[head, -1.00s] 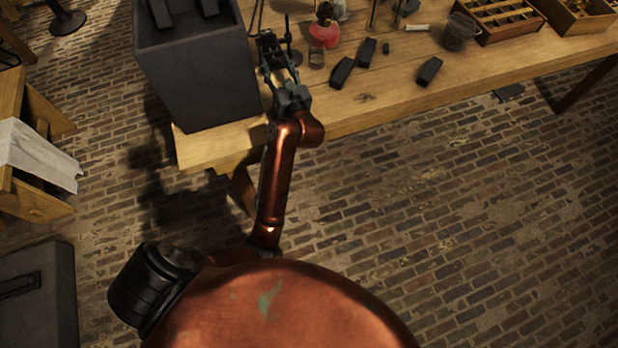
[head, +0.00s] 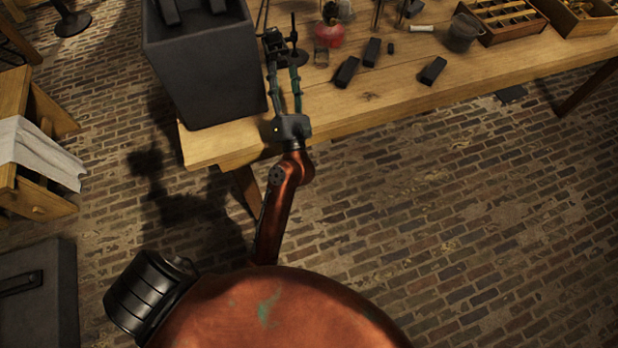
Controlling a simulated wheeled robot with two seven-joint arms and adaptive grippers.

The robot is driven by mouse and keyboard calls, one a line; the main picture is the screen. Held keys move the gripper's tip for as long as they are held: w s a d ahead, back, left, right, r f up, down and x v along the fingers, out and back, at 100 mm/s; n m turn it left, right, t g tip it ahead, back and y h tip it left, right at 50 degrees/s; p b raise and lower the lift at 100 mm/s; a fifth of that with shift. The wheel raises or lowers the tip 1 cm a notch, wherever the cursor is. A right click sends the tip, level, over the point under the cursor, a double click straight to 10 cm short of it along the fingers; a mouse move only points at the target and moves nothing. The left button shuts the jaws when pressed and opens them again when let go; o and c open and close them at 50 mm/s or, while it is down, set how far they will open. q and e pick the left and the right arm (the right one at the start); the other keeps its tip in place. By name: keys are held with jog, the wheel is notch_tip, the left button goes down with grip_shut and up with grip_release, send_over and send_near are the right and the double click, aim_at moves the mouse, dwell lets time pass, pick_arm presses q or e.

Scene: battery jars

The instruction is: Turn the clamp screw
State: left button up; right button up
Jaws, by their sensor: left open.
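My left gripper (head: 283,72) reaches over the near left part of the wooden workbench (head: 345,112), beside a large grey box. Its two long greenish fingers are apart, with a clear gap and bare wood between them. A small dark metal fitting (head: 273,41) is just beyond the fingertips; it may be the clamp, but its screw is too small to make out. A thin dark upright rod (head: 293,27) on a round base stands just right of it. I cannot tell whether the fingers touch either one. My right gripper is not in view.
The tall grey box (head: 207,85) stands close to the left of my gripper. To the right are a red flask (head: 330,35), a small glass (head: 321,57), black blocks (head: 346,72), a glass jar (head: 462,35) and wooden trays (head: 500,35). The bench's front edge is clear.

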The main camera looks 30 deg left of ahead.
pick_arm(q)
jog(key=s+d+f+m+t+h, duration=0.25)
jog(key=d+m+h, duration=0.35)
jog(key=m+h, duration=0.4)
jog(key=s+d+f+m+t+h, duration=0.15)
jog(key=d+f+m+h, duration=0.45)
jog(key=m, duration=0.6)
jog(key=s+d+f+m+g+h, duration=0.1)
jog(key=s+f+m+g, duration=0.3)
jog(key=f, duration=0.4)
jog(key=s+d+f+m+g+h, duration=0.1)
jog(key=s+f+m+g+h, duration=0.2)
jog(key=f+m, duration=0.3)
notch_tip(320, 180, down, 3)
jog(key=shift+s+d+g, duration=0.35)
jog(key=shift+s+g, duration=0.25)
jog(key=shift+g, duration=0.2)
